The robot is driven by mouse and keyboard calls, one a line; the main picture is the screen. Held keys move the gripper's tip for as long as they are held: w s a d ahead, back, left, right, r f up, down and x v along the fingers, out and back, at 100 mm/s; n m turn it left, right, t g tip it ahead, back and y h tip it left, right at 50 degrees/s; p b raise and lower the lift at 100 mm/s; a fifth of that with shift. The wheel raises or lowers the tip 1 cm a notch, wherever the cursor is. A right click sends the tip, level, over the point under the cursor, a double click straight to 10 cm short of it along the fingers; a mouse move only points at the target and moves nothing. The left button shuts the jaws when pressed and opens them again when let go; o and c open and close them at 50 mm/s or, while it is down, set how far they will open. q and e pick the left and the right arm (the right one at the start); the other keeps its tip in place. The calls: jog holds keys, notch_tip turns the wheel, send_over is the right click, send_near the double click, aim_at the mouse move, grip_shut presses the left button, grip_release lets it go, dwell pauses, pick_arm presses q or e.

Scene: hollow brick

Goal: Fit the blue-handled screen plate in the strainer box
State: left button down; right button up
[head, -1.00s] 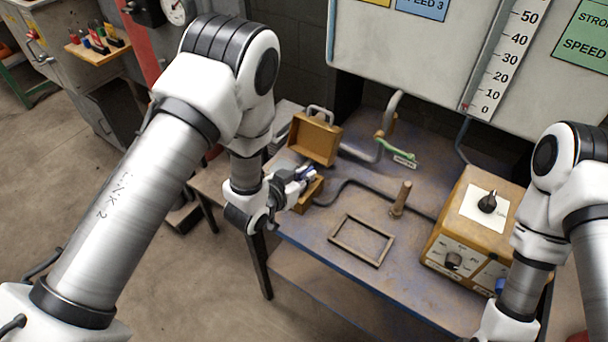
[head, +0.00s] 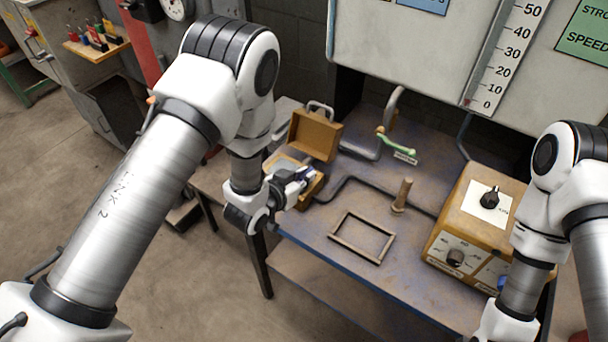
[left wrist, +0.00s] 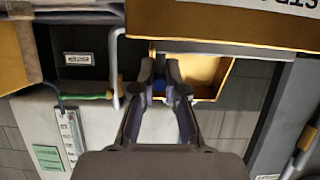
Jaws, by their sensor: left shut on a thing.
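The strainer box stands open at the left end of the blue-edged table, with its raised tan lid (head: 315,136) behind it and the box body (head: 309,194) partly hidden by my gripper. My left gripper (head: 302,176) is at the box opening, pointing right. In the left wrist view the labelled box wall (left wrist: 235,28) spans the top right. There my left gripper (left wrist: 159,80) is shut on a small blue part, the blue handle (left wrist: 159,86). The screen plate below the handle is hidden, so I cannot tell how it sits. My right gripper is out of view.
An empty rectangular frame (head: 362,238) lies flat mid-table, near an upright wooden peg (head: 402,195). A control box (head: 470,225) with knobs stands to the right. A green-handled lever (head: 396,143) and a bent pipe are behind. The table's front is clear.

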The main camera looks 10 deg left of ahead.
pick_arm(q)
jog(key=shift+f+b, duration=0.35)
jog(key=shift+f, duration=0.2)
jog(key=c, duration=1.1)
grip_release()
jog(key=shift+c, duration=0.2)
jog(key=v, duration=1.2)
